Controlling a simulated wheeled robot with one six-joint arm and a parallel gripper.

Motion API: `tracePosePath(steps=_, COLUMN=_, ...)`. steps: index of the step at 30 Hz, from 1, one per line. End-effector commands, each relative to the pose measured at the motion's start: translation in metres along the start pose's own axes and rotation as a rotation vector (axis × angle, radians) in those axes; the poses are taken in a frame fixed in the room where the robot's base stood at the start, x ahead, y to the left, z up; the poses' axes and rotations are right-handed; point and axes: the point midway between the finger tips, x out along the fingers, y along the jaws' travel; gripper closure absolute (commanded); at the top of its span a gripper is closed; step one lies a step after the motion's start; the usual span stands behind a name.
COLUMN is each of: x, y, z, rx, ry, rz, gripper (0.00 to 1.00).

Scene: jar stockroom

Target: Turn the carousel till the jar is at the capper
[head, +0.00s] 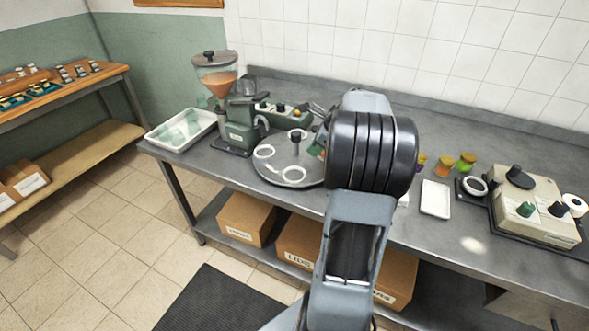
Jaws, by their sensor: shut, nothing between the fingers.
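The carousel (272,172) is a round grey disc on the bench with a dark central knob (296,138) and several white rings on it. My arm hides its right side. A grinder-like machine (236,128) with a clear hopper of orange material stands at the carousel's left. A low green box with knobs (288,113) stands behind it. I cannot make out the capper for certain. My gripper is hidden behind my arm's large dark joint.
A white tray (160,141) of greenish glass pieces is at the bench's left end. Small orange-and-green jars (445,165), a white tray (436,209) and a cream machine (550,230) are on the right. A wooden shelf unit (75,160) stands left.

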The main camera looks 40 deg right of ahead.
Motion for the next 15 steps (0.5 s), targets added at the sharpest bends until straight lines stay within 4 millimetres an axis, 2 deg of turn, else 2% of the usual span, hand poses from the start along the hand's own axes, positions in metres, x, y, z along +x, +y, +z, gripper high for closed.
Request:
tracePosePath(steps=5, x=0.021, y=-0.004, z=-0.005, rx=0.044, ry=-0.009, rz=0.003, gripper=1.00)
tracePosePath(steps=15, x=0.086, y=-0.004, z=-0.004, rx=0.039, ry=-0.008, rz=0.002, gripper=1.00)
